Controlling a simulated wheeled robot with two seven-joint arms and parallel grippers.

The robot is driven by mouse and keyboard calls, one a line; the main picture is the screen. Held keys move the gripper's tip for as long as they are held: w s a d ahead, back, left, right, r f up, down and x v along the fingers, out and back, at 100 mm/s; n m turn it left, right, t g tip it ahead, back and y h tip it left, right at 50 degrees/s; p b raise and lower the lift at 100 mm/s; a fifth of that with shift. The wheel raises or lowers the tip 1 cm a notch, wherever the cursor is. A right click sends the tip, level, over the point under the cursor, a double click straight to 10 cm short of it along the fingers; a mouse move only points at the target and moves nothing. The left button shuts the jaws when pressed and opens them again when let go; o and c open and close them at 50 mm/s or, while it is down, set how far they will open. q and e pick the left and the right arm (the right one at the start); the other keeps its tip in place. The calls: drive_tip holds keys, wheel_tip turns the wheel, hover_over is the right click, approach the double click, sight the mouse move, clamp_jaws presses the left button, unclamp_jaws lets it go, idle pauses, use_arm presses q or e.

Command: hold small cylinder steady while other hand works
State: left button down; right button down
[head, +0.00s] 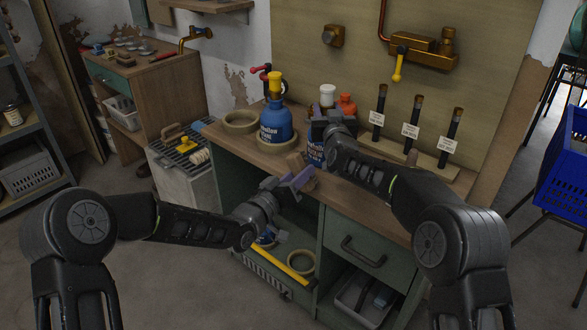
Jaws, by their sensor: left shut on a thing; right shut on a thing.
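A blue labelled cylinder (276,124) with a yellow top stands upright in a tan ring on the bench. A second blue labelled container (315,151) stands to its right, largely hidden by my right gripper (325,126). My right gripper is shut at this container's upper part, below a white cap (327,92). My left gripper (293,181) is lower, at the bench's front edge, shut on a small tan piece (309,183) that its fingers partly hide. I cannot tell the piece's full shape.
Dark labelled tubes (411,125) stand in a wooden rack at the right. An empty tan ring (240,121) lies at the left of the bench. A drawer handle (361,253) juts out below.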

sight(323, 152)
use_arm(q)
drive_tip(key=shift+w, duration=0.1)
drive_tip(key=shift+x, duration=2.9)
drive_tip(key=shift+x, duration=1)
drive_tip(key=shift+a, duration=0.1)
drive_tip(key=shift+w+a, duration=0.45)
drive_tip(key=shift+a, duration=0.4)
drive_tip(key=shift+w+a, duration=0.45)
drive_tip(key=shift+a, duration=0.45)
drive_tip(key=shift+s+d, duration=0.3)
drive_tip(key=shift+d, duration=0.3)
drive_tip(key=shift+s+d, duration=0.3)
drive_tip(key=shift+d, duration=0.35)
drive_tip(key=shift+s+d, duration=0.3)
drive_tip(key=shift+d, duration=0.3)
